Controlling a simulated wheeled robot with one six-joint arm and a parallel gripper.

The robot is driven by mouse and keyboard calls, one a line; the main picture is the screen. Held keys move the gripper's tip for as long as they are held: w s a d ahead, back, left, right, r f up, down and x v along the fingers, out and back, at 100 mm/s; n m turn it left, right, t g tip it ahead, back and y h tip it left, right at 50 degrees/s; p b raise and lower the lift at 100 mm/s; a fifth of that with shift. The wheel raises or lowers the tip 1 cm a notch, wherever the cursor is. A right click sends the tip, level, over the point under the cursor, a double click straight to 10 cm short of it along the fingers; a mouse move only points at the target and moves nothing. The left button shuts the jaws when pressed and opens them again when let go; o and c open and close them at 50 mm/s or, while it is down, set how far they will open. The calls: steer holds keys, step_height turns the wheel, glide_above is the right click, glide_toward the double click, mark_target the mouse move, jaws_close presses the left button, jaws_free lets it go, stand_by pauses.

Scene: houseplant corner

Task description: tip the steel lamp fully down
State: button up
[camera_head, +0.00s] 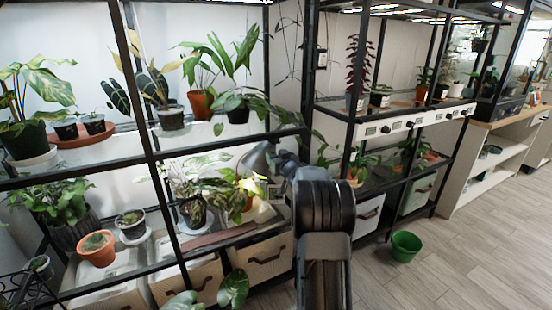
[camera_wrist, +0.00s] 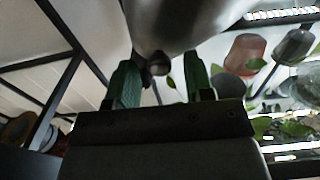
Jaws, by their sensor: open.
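The steel lamp (camera_head: 257,158) shows as a grey, rounded metal shade on the shelf unit, just left of the end of my arm. In the wrist view its smooth shade (camera_wrist: 185,22) fills the top middle, close to the camera. A small rounded knob (camera_wrist: 158,64) under the shade sits between my fingers. My gripper (camera_wrist: 160,80) is open, with one green-padded finger on each side of the knob. I cannot tell whether either finger touches it. In the head view my arm hides the fingertips and part of the lamp. The lamp's stand is not clear.
Black-framed shelves with potted plants stand around the lamp; a shelf post (camera_head: 162,195) rises left of it. Leafy plants (camera_head: 195,190) are close beside it. Fabric bins (camera_head: 262,257) sit below. A green bucket (camera_head: 405,246) stands on the floor to the right, with open floor beyond.

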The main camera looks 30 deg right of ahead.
jaws_close()
stand_by(0.4)
